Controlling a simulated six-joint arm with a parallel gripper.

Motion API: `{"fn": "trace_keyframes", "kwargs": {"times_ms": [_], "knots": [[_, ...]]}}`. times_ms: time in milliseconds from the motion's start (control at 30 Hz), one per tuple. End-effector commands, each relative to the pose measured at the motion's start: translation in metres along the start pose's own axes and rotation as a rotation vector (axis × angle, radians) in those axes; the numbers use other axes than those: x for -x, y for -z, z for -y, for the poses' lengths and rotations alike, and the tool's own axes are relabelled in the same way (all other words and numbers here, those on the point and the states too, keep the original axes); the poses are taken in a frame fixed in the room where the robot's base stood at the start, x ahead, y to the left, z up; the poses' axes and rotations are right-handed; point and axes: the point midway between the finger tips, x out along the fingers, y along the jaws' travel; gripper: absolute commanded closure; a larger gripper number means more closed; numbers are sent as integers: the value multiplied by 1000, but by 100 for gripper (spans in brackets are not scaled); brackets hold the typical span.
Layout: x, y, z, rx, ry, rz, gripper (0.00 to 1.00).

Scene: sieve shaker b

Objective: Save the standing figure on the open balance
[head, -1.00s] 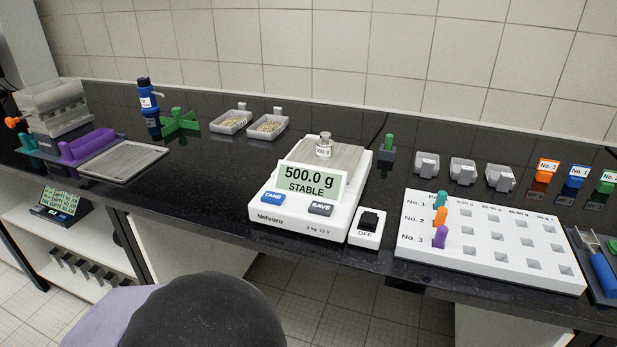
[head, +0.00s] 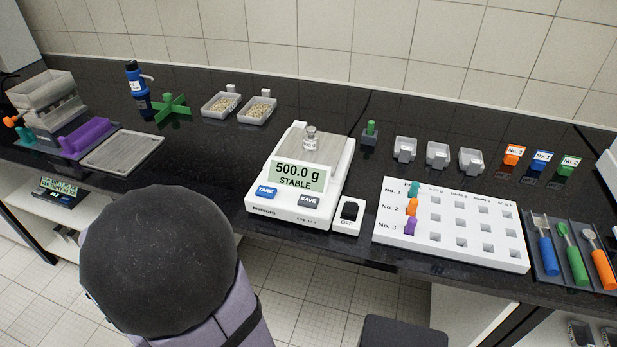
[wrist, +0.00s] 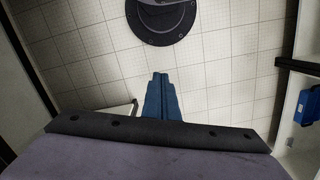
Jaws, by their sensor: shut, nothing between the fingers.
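The white open balance (head: 251,206) stands near the front edge of the black bench, in the middle of the head view. Its display (head: 298,176) reads 500.0 g and STABLE. Below the display are a blue TARE button (head: 265,192) at left and a grey SAVE button (head: 309,201) at right. A small metal weight (head: 310,139) stands on the balance's grey pan (head: 335,149). My gripper (wrist: 160,74) shows in the wrist view as two blue fingers shut together, empty, above the tiled floor. The gripper cannot be made out in the head view, and the balance is not in the wrist view.
A switch box (head: 346,222) marked OFF stands right of the balance. Further right are a white rack (head: 450,255) with coloured pegs and a dark tray (head: 543,280) of coloured-handled tools. Two trays of grains (head: 256,110) stand behind left. Bare bench lies left of the balance.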

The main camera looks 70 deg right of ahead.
Motion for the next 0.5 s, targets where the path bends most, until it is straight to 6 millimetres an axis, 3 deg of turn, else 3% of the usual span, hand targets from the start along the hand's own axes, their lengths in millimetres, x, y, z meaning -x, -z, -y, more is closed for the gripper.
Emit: {"fn": "trace_keyframes", "kwargs": {"times_ms": [33, 500], "knots": [[22, -3, -7, -34, 4, 11, 100], [109, -16, -76, -246, -5, 82, 100]]}}
